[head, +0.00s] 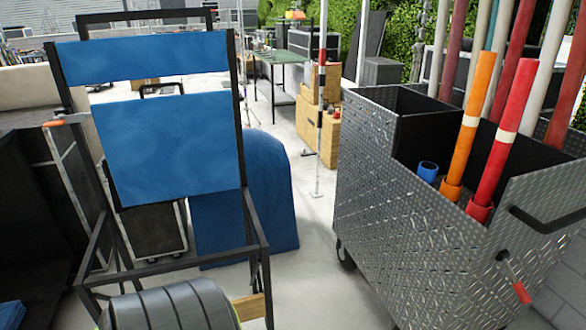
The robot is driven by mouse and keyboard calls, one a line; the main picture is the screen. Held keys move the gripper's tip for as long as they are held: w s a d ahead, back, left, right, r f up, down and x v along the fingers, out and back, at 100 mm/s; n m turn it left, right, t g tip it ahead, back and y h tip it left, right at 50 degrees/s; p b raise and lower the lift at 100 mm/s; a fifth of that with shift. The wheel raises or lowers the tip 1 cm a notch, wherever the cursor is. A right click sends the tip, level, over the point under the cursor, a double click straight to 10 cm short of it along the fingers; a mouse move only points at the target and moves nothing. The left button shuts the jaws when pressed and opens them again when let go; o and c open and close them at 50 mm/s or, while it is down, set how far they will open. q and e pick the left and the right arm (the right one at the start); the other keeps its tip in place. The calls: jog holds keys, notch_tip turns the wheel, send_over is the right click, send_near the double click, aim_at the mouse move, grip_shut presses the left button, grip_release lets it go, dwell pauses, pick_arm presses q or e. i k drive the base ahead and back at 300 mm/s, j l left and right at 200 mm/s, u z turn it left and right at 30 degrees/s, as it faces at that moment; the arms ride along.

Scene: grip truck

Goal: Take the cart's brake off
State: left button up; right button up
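A diamond-plate metal cart (400,190) stands at the right, with open compartments on top. A lever with a red grip (516,280) is mounted on its near side, low at the right, with the grip slanting down to the right. A black push handle (548,222) sticks out above the lever. A dark caster (345,255) shows under the cart's left end; the other wheels are hidden or outside the view. Neither of my grippers is in view.
Orange (470,125) and red (505,135) tubes and several poles stand in the cart. A blue-padded chair with a black frame (168,150) stands at the left. A ribbed grey object (170,306) lies at the bottom. Clear floor (315,240) separates chair and cart.

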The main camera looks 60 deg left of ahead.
aim_at(524, 295)
jog(key=u, duration=0.45)
jog(key=l+u, duration=0.15)
jog(key=u, duration=0.35)
jog(key=l+u, duration=0.1)
jog(key=u, duration=0.35)
jog(key=l+u, duration=0.1)
jog(key=u, duration=0.35)
jog(key=k+l+u, duration=0.1)
jog(key=l+u, duration=0.3)
jog(key=k+l+u, duration=0.2)
jog(key=l+u, duration=0.2)
jog(key=k+l+u, duration=0.2)
jog(key=u, duration=0.15)
jog(key=k+l, duration=0.4)
jog(key=l+u, duration=0.05)
jog(key=l, duration=0.05)
